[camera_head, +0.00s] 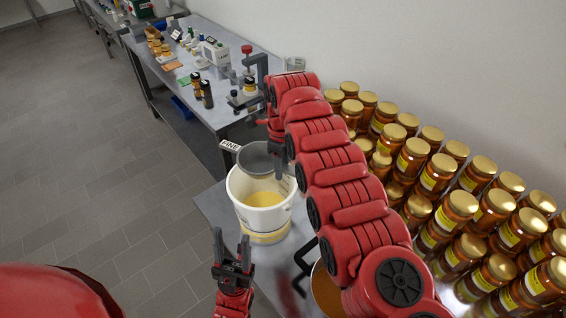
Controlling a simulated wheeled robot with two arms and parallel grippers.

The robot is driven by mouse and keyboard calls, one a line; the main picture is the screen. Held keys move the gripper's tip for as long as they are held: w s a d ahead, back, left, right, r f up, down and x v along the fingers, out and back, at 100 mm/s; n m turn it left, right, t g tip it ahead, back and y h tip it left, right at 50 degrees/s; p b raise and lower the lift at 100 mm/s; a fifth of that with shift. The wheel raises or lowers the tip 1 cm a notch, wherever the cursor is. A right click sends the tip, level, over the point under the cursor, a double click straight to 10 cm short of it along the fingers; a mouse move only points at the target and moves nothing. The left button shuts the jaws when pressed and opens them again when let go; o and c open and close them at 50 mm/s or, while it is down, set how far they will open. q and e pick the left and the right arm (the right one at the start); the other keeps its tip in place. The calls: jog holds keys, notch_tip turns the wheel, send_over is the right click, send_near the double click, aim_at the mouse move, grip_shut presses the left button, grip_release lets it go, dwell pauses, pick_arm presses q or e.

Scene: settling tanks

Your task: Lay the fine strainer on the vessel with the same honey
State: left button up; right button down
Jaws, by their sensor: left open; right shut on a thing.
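The fine strainer (258,160) is a grey round mesh disc with a handle tag reading "FINE" (231,145). It is over the far part of the mouth of a white bucket (247,213) with amber honey inside. I cannot tell whether it touches the rim. My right gripper (279,163) is shut on the strainer at its right side; the arm hides part of the grip. A second vessel with darker amber honey (325,292) is partly hidden behind my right arm. My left gripper (232,248) is open and empty, in front of the bucket.
Many gold-lidded honey jars (442,172) stand stacked along the wall at right. A metal bench (228,112) behind carries dark bottles (207,93), a clamp stand and small jars. The tiled floor (90,170) at left is clear.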

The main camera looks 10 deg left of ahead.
notch_tip(320, 180, down, 8)
jog(key=b, duration=0.8)
jog(key=shift+f, duration=0.2)
jog(key=shift+c, duration=2.4)
grip_release()
jog(key=shift+d+r, duration=0.1)
